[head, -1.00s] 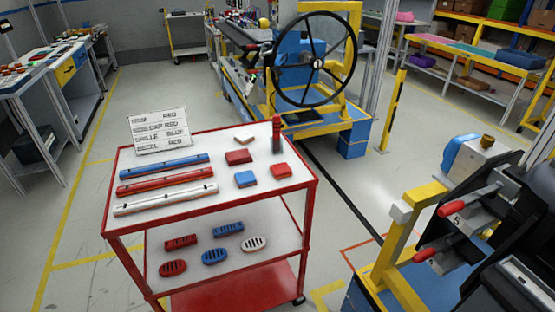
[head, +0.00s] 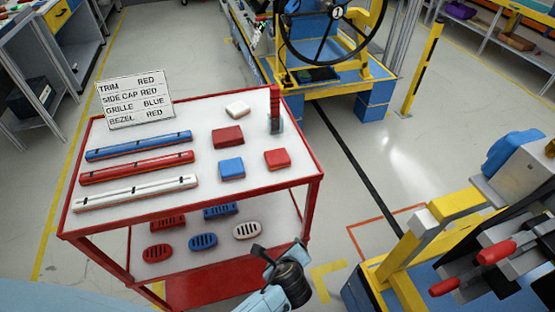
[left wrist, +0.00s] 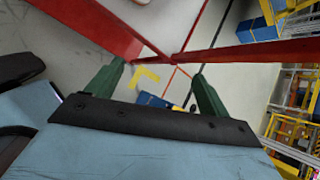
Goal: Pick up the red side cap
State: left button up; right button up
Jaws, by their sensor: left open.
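Two red blocks lie on the cart's top: a larger one (head: 228,137) behind the blue block and a smaller one (head: 277,158) near the right edge. I cannot tell from shape alone which is the side cap. In the left wrist view my left gripper (left wrist: 158,70) is open and empty, its two dark green fingers apart, with red cart rails and floor beyond. In the head view a dark and light-blue wrist part of mine shows low, in front of the cart's right front corner; its fingers are not clear there. My right gripper is not in view.
The red-framed cart (head: 309,180) also holds a blue block (head: 232,168), a white block (head: 237,110), long bars and a sign (head: 135,99). Slotted parts lie on the lower shelf. A small red-topped post (head: 275,108) stands at the back right. A yellow-framed fixture is at right.

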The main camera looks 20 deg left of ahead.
pick_arm(q)
jog(key=w+d+r+m+t+y, duration=0.1)
jog(key=w+r+m+t+y, duration=0.25)
jog(key=r, duration=1.05)
jog(key=m, duration=0.2)
send_near(279, 160)
jog(key=shift+y, duration=0.65)
jog(key=b+x, duration=0.2)
jog(key=x, duration=0.2)
jog(key=shift+w+d+f, duration=0.1)
jog(key=shift+w+d, duration=0.05)
jog(key=shift+w, duration=0.05)
jog(key=shift+w+a+f, duration=0.25)
jog(key=shift+w, duration=0.15)
jog(key=b+x, duration=0.1)
jog(key=x, duration=0.3)
jog(key=shift+w+f+b, duration=0.15)
jog(key=shift+f+b, duration=0.15)
jog(key=shift+b, duration=0.1)
jog(key=shift+w, duration=0.1)
jog(key=c, duration=1.1)
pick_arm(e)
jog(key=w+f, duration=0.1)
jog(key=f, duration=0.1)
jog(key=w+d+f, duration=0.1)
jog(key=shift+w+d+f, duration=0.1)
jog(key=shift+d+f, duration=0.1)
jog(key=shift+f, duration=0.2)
